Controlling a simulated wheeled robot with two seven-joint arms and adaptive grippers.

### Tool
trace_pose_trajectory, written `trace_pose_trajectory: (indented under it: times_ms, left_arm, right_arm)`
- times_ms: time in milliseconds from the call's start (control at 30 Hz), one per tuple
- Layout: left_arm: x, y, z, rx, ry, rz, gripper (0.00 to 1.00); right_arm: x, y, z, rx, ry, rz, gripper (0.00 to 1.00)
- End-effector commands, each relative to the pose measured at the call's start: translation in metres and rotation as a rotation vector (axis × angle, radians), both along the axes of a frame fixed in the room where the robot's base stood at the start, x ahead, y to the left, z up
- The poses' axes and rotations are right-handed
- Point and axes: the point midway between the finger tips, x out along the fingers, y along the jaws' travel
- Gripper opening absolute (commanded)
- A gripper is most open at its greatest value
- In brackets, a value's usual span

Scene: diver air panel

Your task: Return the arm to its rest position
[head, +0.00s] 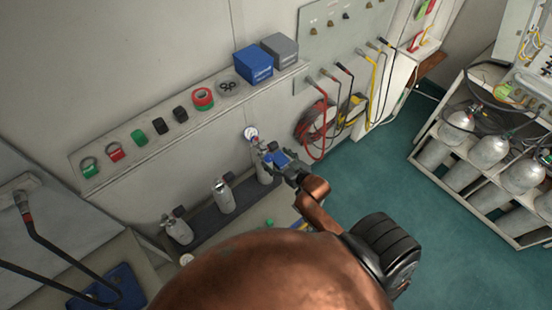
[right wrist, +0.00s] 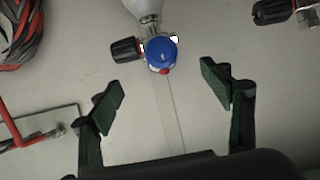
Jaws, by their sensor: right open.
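My right gripper (head: 284,168) is at the right end of a wall-side row of small grey cylinders. In the right wrist view its two green-padded fingers (right wrist: 165,95) are wide apart with nothing between them. A blue-capped valve (right wrist: 161,54) with a black knob sits on a pale cylinder (right wrist: 145,6), beyond the fingertips and apart from them. In the head view, the nearest cylinder (head: 264,172) is partly hidden by my gripper. My copper-coloured right arm (head: 314,195) reaches forward from the bottom. My left gripper is not in view.
A wall shelf (head: 150,150) holds coloured rings, a blue box (head: 254,63) and a grey box (head: 280,48). Hoses (head: 317,120) hang under a wall panel (head: 325,45). A rack of large cylinders (head: 480,160) stands at right. Green floor (head: 370,170) between is clear.

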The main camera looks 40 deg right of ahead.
Motion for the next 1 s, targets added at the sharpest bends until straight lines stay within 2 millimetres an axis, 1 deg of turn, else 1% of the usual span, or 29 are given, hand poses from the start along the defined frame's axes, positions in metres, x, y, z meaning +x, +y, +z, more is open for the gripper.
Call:
trace_pose_trajectory:
  times_ms: [600,667,733,767,867,967,1000]
  left_arm:
    - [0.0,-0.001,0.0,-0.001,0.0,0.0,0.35]
    - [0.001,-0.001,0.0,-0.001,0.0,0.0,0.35]
    - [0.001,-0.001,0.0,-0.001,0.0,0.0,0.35]
    - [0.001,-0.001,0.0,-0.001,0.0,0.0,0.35]
    - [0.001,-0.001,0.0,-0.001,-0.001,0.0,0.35]
    - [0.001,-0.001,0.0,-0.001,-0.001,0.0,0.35]
    - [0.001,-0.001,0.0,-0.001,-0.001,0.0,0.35]
  right_arm:
    - [0.0,0.0,0.001,0.0,-0.002,0.001,0.72]
    - [-0.001,0.001,0.001,0.0,0.003,0.0,0.72]
    - [-0.006,0.002,-0.002,-0.003,0.027,-0.003,0.72]
    - [-0.011,0.003,-0.004,-0.006,0.047,-0.006,0.72]
    - [-0.036,0.008,-0.014,-0.022,0.149,-0.017,0.72]
    - [-0.076,0.014,-0.024,-0.045,0.297,-0.03,0.72]
    - [-0.092,0.015,-0.027,-0.051,0.355,-0.035,0.72]
